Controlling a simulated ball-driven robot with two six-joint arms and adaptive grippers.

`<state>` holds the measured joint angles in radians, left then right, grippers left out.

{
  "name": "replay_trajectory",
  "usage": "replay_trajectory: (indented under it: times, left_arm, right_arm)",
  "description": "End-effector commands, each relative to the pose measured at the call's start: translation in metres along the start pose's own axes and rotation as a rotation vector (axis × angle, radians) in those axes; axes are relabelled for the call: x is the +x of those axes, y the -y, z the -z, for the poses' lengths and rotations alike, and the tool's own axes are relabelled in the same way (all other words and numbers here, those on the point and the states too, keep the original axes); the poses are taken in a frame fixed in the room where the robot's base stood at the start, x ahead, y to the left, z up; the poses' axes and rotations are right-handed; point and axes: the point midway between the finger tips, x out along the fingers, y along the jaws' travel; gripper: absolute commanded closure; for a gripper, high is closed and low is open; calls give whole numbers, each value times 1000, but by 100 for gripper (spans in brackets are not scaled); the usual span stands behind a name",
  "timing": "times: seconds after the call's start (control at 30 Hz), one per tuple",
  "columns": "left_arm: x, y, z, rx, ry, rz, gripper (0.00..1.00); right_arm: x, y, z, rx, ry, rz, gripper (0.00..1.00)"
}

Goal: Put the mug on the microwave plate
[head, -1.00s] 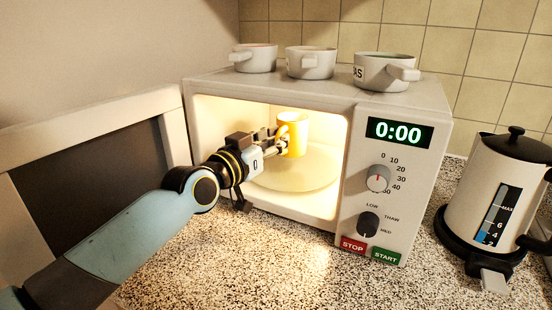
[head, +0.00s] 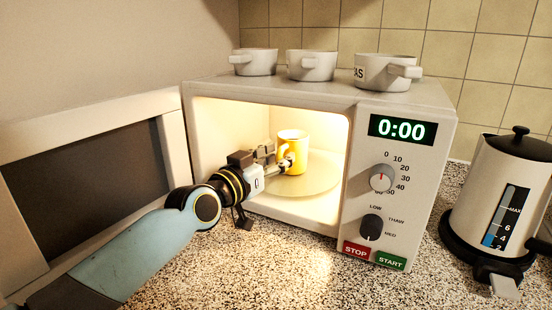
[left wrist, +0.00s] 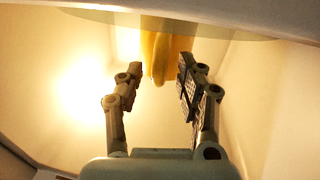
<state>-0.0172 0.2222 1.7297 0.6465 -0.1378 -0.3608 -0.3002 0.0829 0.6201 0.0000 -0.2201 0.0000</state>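The yellow mug (head: 293,143) stands upright inside the open, lit microwave (head: 268,104), on the round microwave plate (head: 311,186). My left gripper (head: 276,158) is inside the cavity, just left of the mug, on its handle side. In the left wrist view my left gripper (left wrist: 160,75) has its fingers spread. The mug's handle (left wrist: 161,58) shows between the fingertips, with gaps on both sides. My gripper hides part of the mug's lower left and of the plate. My right gripper is not in view.
The microwave door (head: 88,160) is swung open at the left, beside my left arm. Several grey-white cups, one of them (head: 311,66), stand on top of the microwave. A kettle (head: 495,200) stands at the right. The speckled counter (head: 290,262) in front is clear.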

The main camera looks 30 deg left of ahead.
Motion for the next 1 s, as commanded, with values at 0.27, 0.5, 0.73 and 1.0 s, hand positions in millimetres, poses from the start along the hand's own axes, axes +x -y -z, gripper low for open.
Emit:
replay_trajectory:
  times: [0.27,0.5,0.73,1.0]
  left_arm:
    - [-13,0,2,2,4,0,63]
    - [-67,-1,4,2,5,-1,63]
    - [-108,0,4,0,3,0,63]
    - [-121,0,3,0,0,0,63]
  right_arm:
    - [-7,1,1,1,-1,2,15]
    - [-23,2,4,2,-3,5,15]
    - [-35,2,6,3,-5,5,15]
    - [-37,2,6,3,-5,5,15]
